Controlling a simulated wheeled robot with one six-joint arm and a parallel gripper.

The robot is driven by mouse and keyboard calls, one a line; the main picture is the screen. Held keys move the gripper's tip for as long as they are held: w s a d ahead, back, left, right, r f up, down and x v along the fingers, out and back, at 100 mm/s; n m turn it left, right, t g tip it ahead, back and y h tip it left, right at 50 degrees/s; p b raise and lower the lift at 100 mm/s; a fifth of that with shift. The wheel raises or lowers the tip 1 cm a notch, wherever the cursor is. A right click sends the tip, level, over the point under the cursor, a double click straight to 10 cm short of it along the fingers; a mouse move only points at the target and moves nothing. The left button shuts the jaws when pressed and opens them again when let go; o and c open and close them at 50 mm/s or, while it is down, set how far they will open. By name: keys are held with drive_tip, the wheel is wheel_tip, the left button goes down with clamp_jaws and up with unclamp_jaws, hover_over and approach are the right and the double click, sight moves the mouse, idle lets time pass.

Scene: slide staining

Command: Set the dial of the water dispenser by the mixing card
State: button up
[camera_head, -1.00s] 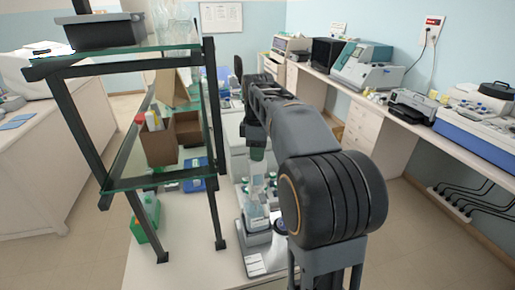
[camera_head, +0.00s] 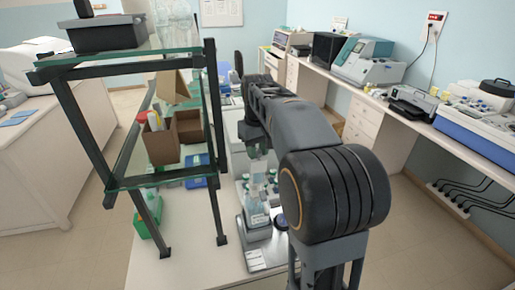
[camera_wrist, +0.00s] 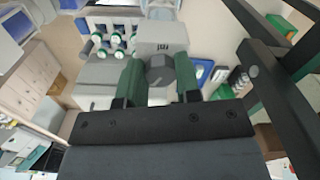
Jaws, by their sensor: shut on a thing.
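In the wrist view the water dispenser (camera_wrist: 150,35) is a pale grey body with small dark marks on its top face. Its dial (camera_wrist: 160,70) is a dark grey round knob. My gripper (camera_wrist: 159,77) has its two green fingers on either side of the dial and is shut on it. In the head view my arm hides the dial and most of the gripper. I cannot pick out the mixing card with certainty in either view.
Several green-capped bottles (camera_wrist: 113,42) stand close beside the dispenser. A glass shelf rack with dark posts (camera_head: 211,130) stands to the left of my arm, holding a cardboard box (camera_head: 160,145). A grey device (camera_head: 256,232) sits on the bench below my arm.

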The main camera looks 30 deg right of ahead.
drive_tip(key=m, duration=0.6)
drive_tip(key=shift+a+m, duration=0.15)
drive_tip(key=shift+m, duration=0.15)
drive_tip(key=m, duration=0.5)
drive_tip(key=shift+w+a, duration=0.1)
drive_tip(key=shift+w, duration=0.05)
idle(0.4)
drive_tip(key=o, duration=0.9)
wheel_tip(320, 180, up, 14)
drive_tip(key=shift+f, duration=0.1)
idle(0.5)
